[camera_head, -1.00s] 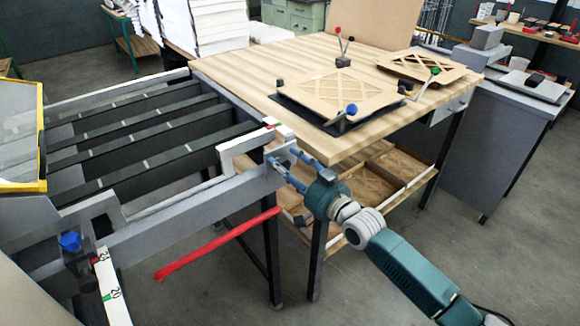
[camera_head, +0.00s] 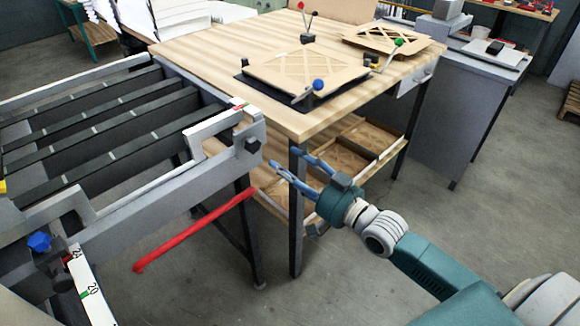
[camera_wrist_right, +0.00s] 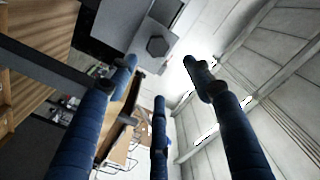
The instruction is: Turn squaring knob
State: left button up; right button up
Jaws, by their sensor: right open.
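A dark hexagonal knob (camera_head: 253,144) sits on the grey end plate of the machine frame (camera_head: 150,212), at the frame's right end in the head view. It also shows ahead of the fingers in the right wrist view (camera_wrist_right: 157,46). My right gripper (camera_head: 282,157) has blue fingers, spread open and empty. Its tips point at the knob from the right, with a small gap between. In the wrist view the fingers (camera_wrist_right: 160,80) stand apart with nothing between them. My left gripper is not in view.
A wooden table (camera_head: 190,55) with boxed filters (camera_head: 305,72) stands close behind the gripper, its front corner and leg near the fingers. A red bar (camera_head: 195,228) sticks out below the frame. A blue knob (camera_head: 39,241) and number scale are at lower left.

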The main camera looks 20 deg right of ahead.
aim_at(256, 146)
jog(key=shift+n, duration=0.5)
jog(key=p+x, duration=0.1)
jog(key=x, duration=0.3)
jog(key=p+x, duration=0.1)
jog(key=x, duration=0.3)
jog(key=p+x, duration=0.1)
jog(key=x, duration=0.3)
jog(key=shift+w+a+f, duration=0.25)
jog(key=shift+f, duration=0.05)
jog(key=shift+c, duration=0.2)
